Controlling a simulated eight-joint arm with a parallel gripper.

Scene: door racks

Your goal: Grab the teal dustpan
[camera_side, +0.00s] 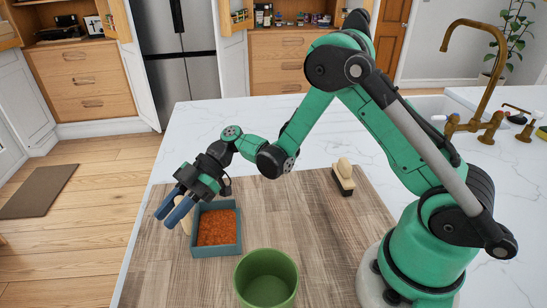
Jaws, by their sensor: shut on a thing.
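The teal dustpan (240,246) looks like a shallow square box with rust-brown material inside. It rests on the wood-patterned board, left of the middle. My gripper (168,218) reaches in from the upper right to the dustpan's left side, its blue-grey fingers pointing down and left. The fingers are shut on the dustpan, by a pale beige part (187,222) that looks like its handle. The grip point itself is mostly hidden by the fingers.
A green round container (266,280) stands at the front, just right of the dustpan. A brush with a pale knob (343,178) lies at the back right of the board (310,225). The board's middle is clear. A sink with a brass tap (475,123) is at the right.

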